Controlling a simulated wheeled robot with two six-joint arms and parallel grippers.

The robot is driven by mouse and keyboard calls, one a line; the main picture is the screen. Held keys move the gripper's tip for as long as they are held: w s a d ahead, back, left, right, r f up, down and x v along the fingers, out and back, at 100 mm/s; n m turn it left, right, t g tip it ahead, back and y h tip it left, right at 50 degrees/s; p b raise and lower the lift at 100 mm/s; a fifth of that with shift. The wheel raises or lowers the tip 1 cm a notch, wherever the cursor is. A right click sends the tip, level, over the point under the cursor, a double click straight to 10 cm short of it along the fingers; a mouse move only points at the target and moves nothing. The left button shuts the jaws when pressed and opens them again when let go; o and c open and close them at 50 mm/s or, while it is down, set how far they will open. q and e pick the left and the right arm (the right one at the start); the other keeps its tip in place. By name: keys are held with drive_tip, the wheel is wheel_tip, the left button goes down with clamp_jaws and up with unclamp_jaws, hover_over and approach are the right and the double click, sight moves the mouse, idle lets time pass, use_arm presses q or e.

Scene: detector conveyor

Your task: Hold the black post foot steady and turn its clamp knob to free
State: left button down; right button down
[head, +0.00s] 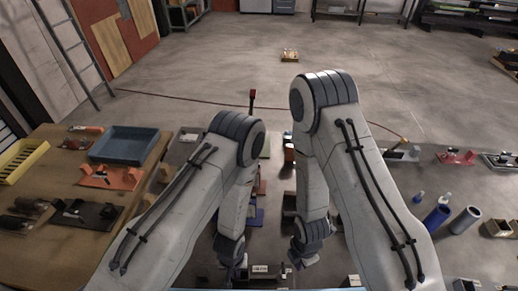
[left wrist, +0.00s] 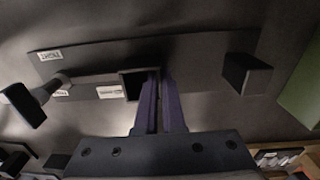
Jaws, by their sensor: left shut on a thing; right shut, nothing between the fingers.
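The black post foot (head: 268,277) lies at the bottom middle of the head view, a dark plate with a white label. In the left wrist view its long dark plate (left wrist: 200,60) carries small white labels, too blurred to read, and a square dark socket (left wrist: 132,85). The clamp knob (left wrist: 22,106), a dark block on a short grey stem, sticks out at the plate's left. My left gripper (left wrist: 160,80) is shut on the foot beside the socket; it also shows in the head view (head: 240,272). My right gripper (head: 303,262) is shut and empty, right of the left one.
A dark block (left wrist: 247,74) stands at the plate's right end. A wooden table (head: 55,240) at left bears a blue tray (head: 124,146) and an orange fixture (head: 110,178). Blue and grey cylinders (head: 436,217) stand at right. My forearms hide much of the middle.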

wheel_tip(320, 180, down, 3)
drive_tip(key=shift+r, duration=0.15)
drive_tip(key=shift+a, duration=0.65)
idle(0.9)
drive_tip(key=shift+w, duration=0.5)
drive_tip(key=shift+w+a, duration=0.4)
drive_tip(key=shift+w, duration=0.15)
drive_tip(key=shift+w, duration=0.1)
idle(0.4)
idle(0.3)
